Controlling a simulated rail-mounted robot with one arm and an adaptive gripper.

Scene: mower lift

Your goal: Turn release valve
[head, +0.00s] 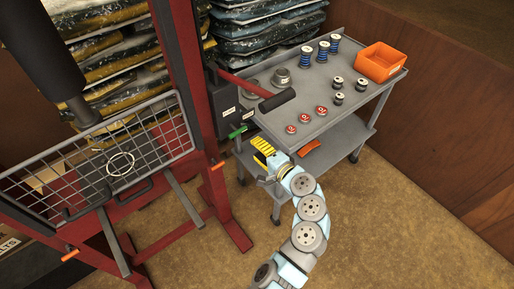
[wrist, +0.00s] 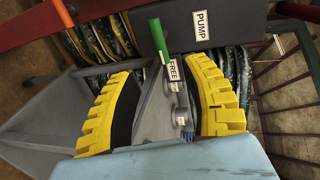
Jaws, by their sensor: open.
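The release valve has a green handle (wrist: 158,40) with a white FREE label on the grey part beside it. In the head view the green handle (head: 237,132) sticks out low on the lift's dark pump box. My gripper (wrist: 165,75) is open, its two yellow ribbed fingers set wide apart. In the wrist view the green handle shows between and beyond the fingertips, and I see no clear contact. In the head view my gripper (head: 259,147) is just right of and below the handle.
The dark pump box (head: 223,105) has a red lever with a black grip (head: 277,101) above my gripper. A grey cart (head: 318,124) with springs, small parts and an orange bin (head: 380,62) stands close on the right. The red lift frame (head: 180,80) and wire basket (head: 110,150) are left.

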